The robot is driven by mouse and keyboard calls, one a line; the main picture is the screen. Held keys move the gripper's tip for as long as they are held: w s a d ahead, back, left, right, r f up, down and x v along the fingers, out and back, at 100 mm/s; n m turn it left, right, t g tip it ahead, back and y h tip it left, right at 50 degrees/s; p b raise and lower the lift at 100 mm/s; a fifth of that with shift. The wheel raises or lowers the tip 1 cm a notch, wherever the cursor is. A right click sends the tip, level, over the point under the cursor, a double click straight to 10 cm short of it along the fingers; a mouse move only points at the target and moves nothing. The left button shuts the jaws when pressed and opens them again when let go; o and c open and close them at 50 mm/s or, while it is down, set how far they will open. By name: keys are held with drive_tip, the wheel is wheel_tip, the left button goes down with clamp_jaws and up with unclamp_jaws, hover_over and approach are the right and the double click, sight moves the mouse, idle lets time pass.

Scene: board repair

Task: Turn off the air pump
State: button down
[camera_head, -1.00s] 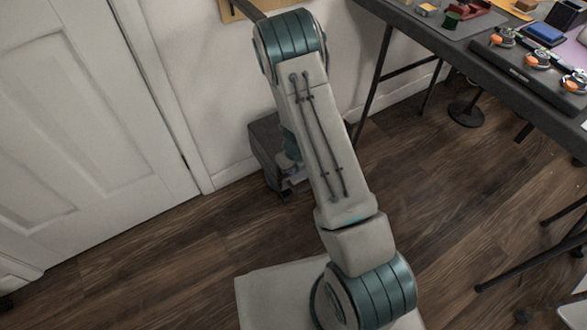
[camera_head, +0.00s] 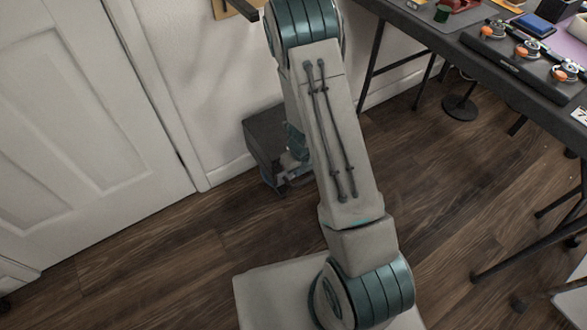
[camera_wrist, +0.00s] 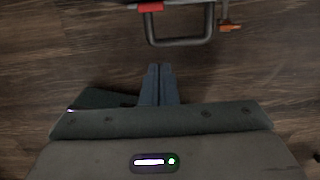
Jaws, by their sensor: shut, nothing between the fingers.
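A dark grey box-like unit (camera_head: 262,132) stands on the floor against the wall in the head view, partly hidden behind my arm. It may be the air pump; no switch on it can be made out. In the wrist view, a grey bent-tube handle (camera_wrist: 181,42) with a red piece and an orange-brown piece shows at the top edge, cut off by the frame. My gripper (camera_wrist: 156,69) is shut and empty, its fingertips a little below the handle in the picture and apart from it. In the head view my gripper cannot be made out clearly.
A black table (camera_head: 502,68) with tools and small trays stands at the right, its legs reaching the wooden floor. A white door (camera_head: 90,110) is at the left. The floor between door and unit is clear. A round black foot (camera_head: 459,107) stands under the table.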

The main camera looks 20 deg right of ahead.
wheel_tip(320, 180, up, 7)
drive_tip(key=s+p, duration=0.2)
drive_tip(key=shift+s+d+f+p, duration=0.15)
drive_tip(key=shift+s+d+p, duration=0.05)
drive_tip(key=shift+p, duration=0.15)
drive_tip(key=s+a+r+n+t+y+p, duration=0.1)
drive_tip(key=s+a+r+n+p, duration=0.15)
drive_tip(key=r+n+p, duration=1)
drive_tip(key=s+a+r+n+y+p, duration=0.1)
drive_tip(key=a+r+n+p, duration=0.2)
drive_tip(key=r, duration=1.9)
drive_tip(key=s+d+r+n+p, duration=0.1)
drive_tip(key=s+r+n+p, duration=0.3)
drive_tip(key=r, duration=0.4)
drive_tip(key=s+d+r+n+h+p, duration=0.1)
drive_tip(key=s+r+n+p, duration=0.3)
drive_tip(key=r+n, duration=0.3)
drive_tip(key=s+d+r+n+h+p, duration=0.1)
drive_tip(key=s+r+n+p, duration=0.3)
drive_tip(key=r, duration=0.6)
drive_tip(key=shift+s+d+r+n+t+p, duration=0.35)
drive_tip(key=shift+d+n+p, duration=0.15)
drive_tip(key=shift+n+p, duration=0.4)
